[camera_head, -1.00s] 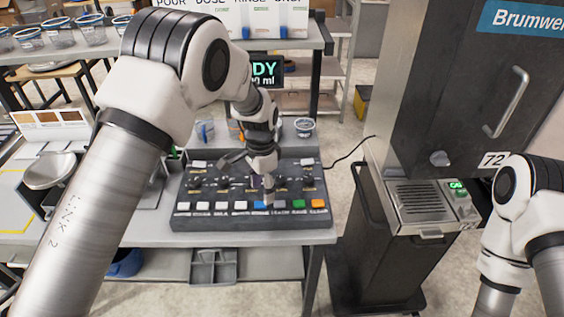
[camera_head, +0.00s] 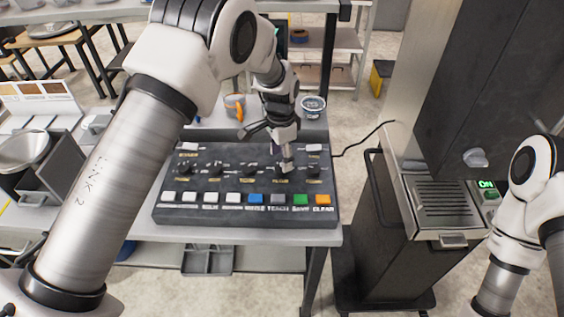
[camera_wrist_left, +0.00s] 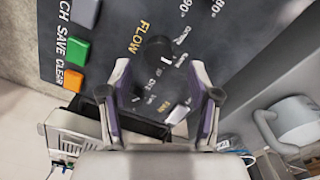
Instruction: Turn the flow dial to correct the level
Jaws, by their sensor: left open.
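A dark control panel (camera_head: 240,215) with a row of black dials and a row of coloured buttons lies on the table. In the left wrist view, the black flow dial (camera_wrist_left: 157,49) stands beside the yellow FLOW label. My left gripper (camera_head: 268,149) is over the right half of the panel. In the left wrist view its two fingers (camera_wrist_left: 160,72) are spread, with the flow dial showing between and just beyond the tips. I cannot tell whether they touch it. The display (camera_head: 279,40) is mostly hidden behind my arm. My right gripper is out of view.
A cup with an orange part (camera_head: 234,106) and a white tub (camera_head: 313,105) stand behind the panel. A metal bowl (camera_head: 24,150) is at the left. A dark machine with a lit ON button (camera_head: 487,184) stands at the right, beyond a floor gap.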

